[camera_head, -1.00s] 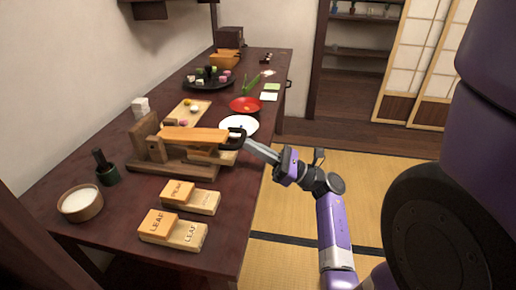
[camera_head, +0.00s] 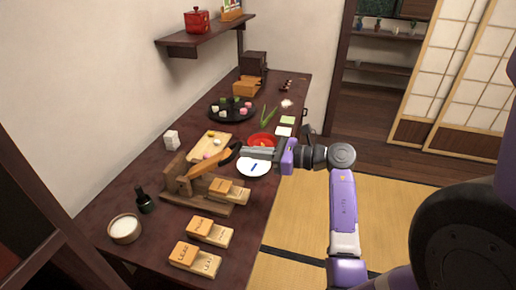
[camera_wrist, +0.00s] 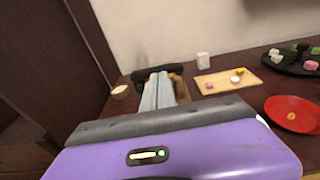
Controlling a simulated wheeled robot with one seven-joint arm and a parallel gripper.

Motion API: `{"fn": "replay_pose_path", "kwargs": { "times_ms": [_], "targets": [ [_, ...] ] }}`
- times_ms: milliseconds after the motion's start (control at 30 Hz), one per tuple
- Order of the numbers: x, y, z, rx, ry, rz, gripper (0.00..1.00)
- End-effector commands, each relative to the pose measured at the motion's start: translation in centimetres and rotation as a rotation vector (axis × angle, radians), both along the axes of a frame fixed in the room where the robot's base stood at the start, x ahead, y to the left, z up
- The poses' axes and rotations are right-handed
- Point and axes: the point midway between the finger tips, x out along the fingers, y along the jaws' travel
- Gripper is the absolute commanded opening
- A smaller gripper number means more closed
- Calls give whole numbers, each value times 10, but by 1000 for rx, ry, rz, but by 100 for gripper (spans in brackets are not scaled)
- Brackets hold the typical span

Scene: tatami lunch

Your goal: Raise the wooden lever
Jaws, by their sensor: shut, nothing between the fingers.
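The wooden lever (camera_head: 212,163) is hinged at the upright post of a wooden press (camera_head: 178,178) on the dark table. It is tilted up, its dark handle end (camera_head: 235,149) higher than the hinge. My gripper (camera_head: 244,153) is shut and empty, its fingertips at the handle end; contact is not clear. In the wrist view the shut fingers (camera_wrist: 158,80) point at the dark handle (camera_wrist: 150,73), which hides most of the lever. A wooden block mould (camera_head: 229,191) sits on the press base, below the raised lever.
Two more block moulds (camera_head: 210,231) (camera_head: 195,259) lie in front. A white plate (camera_head: 254,168), red bowl (camera_head: 262,140) and wooden board (camera_head: 210,146) lie near the lever. A wall shelf (camera_head: 205,38) hangs behind.

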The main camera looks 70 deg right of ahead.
Motion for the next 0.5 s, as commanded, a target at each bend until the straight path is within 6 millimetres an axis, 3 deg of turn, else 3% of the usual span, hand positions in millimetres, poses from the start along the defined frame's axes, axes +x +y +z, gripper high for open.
{"fn": "replay_pose_path", "kwargs": {
  "times_ms": [33, 367, 500],
  "targets": [
    [6, 1, 19, -3, 31, 4, 0],
    [41, 5, 58, -21, 239, 5, 0],
    [60, 6, 72, -18, 232, 5, 0]
  ]
}}
